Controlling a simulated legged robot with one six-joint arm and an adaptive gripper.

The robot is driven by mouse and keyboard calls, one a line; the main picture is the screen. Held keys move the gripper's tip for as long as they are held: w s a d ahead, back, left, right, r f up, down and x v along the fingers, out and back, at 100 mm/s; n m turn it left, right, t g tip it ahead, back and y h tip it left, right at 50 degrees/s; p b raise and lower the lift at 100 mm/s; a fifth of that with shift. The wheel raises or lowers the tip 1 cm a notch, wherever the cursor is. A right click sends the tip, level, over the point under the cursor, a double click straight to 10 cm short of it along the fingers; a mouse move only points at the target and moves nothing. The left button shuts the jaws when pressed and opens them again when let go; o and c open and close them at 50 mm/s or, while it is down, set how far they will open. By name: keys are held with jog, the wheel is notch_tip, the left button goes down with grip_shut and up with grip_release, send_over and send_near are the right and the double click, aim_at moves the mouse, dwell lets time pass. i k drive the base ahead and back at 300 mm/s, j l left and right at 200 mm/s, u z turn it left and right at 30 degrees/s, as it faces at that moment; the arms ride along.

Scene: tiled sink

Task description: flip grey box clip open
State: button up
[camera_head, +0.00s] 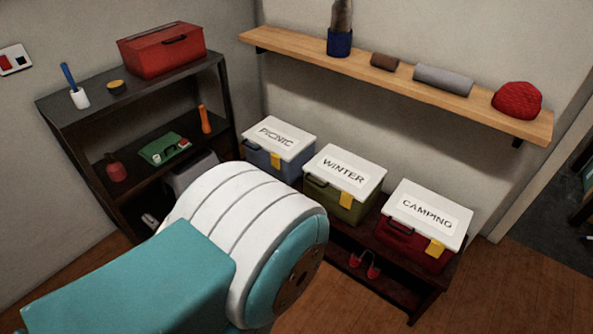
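Three lidded boxes with white lids and yellow clips stand in a row on a low dark bench. The left one, labelled PICNIC (262,160), has a blue-grey body and is the closest to grey. Its yellow clip (276,159) lies against the front at the lid's edge, and its lid looks shut. The WINTER box (357,207) is olive green and the CAMPING box (405,244) is red. A rounded grey object (194,170) on the left shelf unit is partly hidden by my arm. My arm fills the lower foreground; my gripper is out of view.
The low bench (425,305) has red objects (365,265) on its lower level. A dark shelf unit (60,112) on the left holds a red case (160,50). A wooden wall shelf (300,49) hangs above the boxes. Wooden floor (510,290) is clear at right.

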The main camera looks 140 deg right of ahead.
aim_at(275, 162)
jog(key=i+l+z, duration=0.1)
jog(key=z, duration=5.4)
